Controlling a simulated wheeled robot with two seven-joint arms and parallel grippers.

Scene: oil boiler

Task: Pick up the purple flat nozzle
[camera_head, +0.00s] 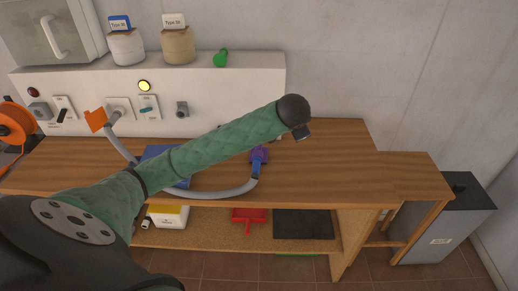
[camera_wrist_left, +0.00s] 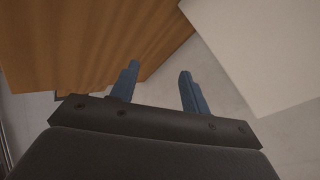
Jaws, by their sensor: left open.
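A small purple piece (camera_head: 260,153), apparently the flat nozzle, lies on the wooden table below my left forearm. It is next to a blue fitting (camera_head: 256,168) at the end of a grey hose (camera_head: 225,193); I cannot tell if they are joined. My left arm reaches across the table, its black wrist beyond and to the right of the purple piece. In the left wrist view my left gripper (camera_wrist_left: 159,82) is open, with nothing between its blue fingers. The purple piece does not show there. My right gripper is not in view.
A blue object (camera_head: 165,153) lies on the table (camera_head: 330,160), partly behind my arm. An orange piece (camera_head: 95,120) stands at the hose's other end. A green piece (camera_head: 220,58) and two bags are on the ledge. The table's right part is clear; a grey bin (camera_head: 445,225) stands beyond.

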